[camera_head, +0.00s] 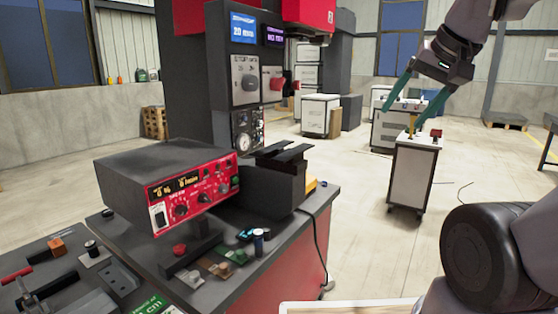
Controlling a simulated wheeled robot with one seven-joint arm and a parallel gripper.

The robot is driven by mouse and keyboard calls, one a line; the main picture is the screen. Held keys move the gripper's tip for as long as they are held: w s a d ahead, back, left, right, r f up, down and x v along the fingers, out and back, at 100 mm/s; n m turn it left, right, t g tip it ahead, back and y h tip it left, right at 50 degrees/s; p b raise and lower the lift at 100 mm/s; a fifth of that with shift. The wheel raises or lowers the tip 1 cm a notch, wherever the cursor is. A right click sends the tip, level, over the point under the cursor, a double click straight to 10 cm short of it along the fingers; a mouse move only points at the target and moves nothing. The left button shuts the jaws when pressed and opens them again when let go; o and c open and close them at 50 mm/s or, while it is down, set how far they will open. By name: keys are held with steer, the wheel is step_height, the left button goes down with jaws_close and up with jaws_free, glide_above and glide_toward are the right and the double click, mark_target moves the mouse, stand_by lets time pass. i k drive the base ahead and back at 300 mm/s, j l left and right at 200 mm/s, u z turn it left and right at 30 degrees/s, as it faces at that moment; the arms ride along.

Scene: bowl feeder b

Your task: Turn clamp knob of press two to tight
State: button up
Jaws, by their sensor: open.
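A tall dark press-like machine (184,70) stands behind the bench, with a red head at the top. Its front has a grey panel with a dark round knob (249,82) and, beside it, a panel with a red knob (272,84). The labels are too small to read, so I cannot tell which knob is the clamp knob of press two or how it is set. My gripper (409,112) is at the upper right, with its two teal fingers spread apart and pointing down. It appears empty and is well to the right of both knobs.
A red-fronted control box (190,188) stands on the dark bench (270,262). A pressure gauge (244,141) is below the knobs. Small coloured parts lie along the bench front. A white cart (411,176) stands behind my gripper. Open floor lies right of the bench.

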mark_target(298, 85)
steer(key=i+l+u, duration=0.4)
steer(key=l+u, duration=0.2)
steer(key=i+l+u, duration=0.15)
steer(key=l+u, duration=0.15)
steer(key=l, duration=0.2)
